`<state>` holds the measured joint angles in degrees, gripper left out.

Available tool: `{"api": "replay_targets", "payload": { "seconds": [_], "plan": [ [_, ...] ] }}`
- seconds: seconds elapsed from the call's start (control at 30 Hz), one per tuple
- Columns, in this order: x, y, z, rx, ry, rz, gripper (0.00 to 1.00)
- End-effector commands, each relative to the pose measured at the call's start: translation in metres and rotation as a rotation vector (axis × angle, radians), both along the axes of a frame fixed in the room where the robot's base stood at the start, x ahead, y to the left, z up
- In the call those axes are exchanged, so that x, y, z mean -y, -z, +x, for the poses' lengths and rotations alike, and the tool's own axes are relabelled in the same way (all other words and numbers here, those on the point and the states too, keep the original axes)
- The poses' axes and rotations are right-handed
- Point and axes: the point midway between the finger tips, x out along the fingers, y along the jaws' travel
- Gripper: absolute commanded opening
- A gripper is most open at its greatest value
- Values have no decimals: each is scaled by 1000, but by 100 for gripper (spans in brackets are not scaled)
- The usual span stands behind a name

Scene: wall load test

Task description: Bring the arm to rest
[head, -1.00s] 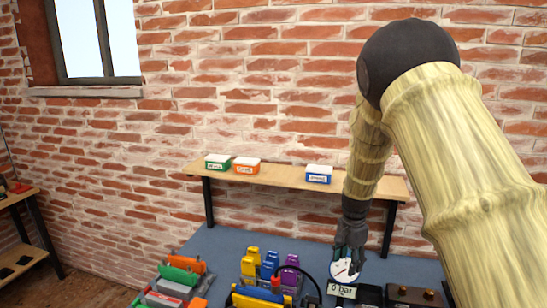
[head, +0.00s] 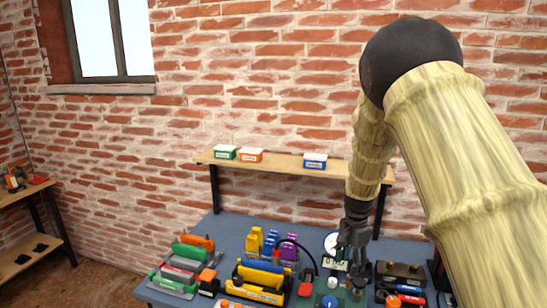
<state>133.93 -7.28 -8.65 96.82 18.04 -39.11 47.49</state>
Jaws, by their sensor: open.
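My arm (head: 460,150), with a wood-grain pattern and a black joint, reaches in from the right side of the head view and bends down over the blue-grey bench. My gripper (head: 352,258) hangs at its end, pointing down, in front of a round white dial gauge (head: 331,243). The fingers are dark and small in the picture, and they look empty. Whether they touch anything below cannot be made out.
The bench (head: 225,228) carries several coloured tools in racks (head: 262,275) left of my gripper and dark boxes (head: 400,273) to its right. A side table (head: 25,190) stands at far left.

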Motion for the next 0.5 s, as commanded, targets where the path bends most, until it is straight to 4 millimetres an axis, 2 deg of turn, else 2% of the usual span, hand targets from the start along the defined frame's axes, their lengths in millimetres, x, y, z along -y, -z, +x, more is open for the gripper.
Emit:
{"api": "replay_targets", "payload": {
  "seconds": [0.03,0.37,0.5],
  "plan": [
    [-1,0,0,0,-2,0,53],
    [-3,59,-21,-9,-79,-20,53],
    [2,92,-37,-13,-120,-32,53]
  ]
}}
